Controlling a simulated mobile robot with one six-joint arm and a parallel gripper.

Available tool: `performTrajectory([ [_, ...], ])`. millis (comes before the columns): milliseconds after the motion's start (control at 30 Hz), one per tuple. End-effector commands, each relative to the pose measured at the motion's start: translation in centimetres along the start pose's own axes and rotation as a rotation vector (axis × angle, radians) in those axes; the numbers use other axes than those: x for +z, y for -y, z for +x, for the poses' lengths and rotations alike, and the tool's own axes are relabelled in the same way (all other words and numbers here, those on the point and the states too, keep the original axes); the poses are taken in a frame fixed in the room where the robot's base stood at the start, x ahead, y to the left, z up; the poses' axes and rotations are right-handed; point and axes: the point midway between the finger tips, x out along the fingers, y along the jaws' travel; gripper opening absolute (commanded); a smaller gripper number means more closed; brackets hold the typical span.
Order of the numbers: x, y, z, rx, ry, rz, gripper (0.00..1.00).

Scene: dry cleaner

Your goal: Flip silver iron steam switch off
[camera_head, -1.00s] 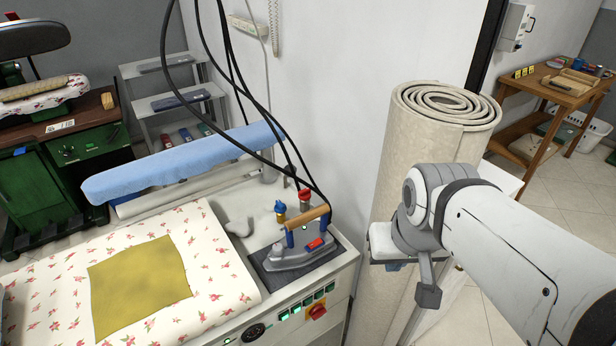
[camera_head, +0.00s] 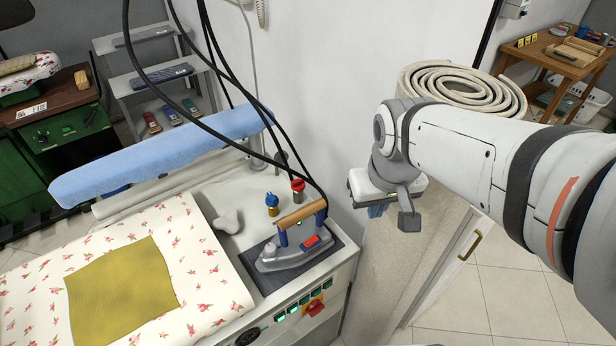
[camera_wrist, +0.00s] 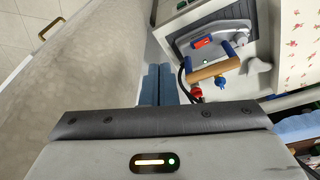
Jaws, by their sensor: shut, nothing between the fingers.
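The silver iron (camera_head: 290,247) rests on a dark pad (camera_head: 325,262) at the right end of the ironing station. It has a wooden handle on blue posts and a red rocker switch (camera_head: 312,241) in a blue housing. In the wrist view the iron (camera_wrist: 222,50) is at upper right, with the red switch (camera_wrist: 202,41) on its side and a small green light. My gripper (camera_head: 376,210) hangs right of the iron, apart from it. In the wrist view its blue fingers (camera_wrist: 159,84) are together and empty.
Black cables hang down to the iron. Red (camera_head: 298,190) and blue (camera_head: 272,203) valves stand behind it. Green buttons and a red knob (camera_head: 313,309) line the station's front. A rolled carpet (camera_head: 455,90) stands behind my arm. A floral padded board (camera_head: 130,270) fills the left.

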Motion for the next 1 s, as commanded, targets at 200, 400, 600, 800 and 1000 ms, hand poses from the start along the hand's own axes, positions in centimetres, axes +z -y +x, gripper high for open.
performTrajectory([
  [200,-5.4,5.2,4.1,0.01,0.104,-0.248,0.0],
  [400,-7.9,9.4,7.3,0.024,0.157,-0.402,0.0],
  [600,-8.5,10.9,8.4,0.031,0.172,-0.454,0.0],
  [800,-8.5,10.9,8.4,0.031,0.172,-0.454,0.0],
  [1000,-8.4,10.8,8.8,0.031,0.175,-0.453,0.0],
])
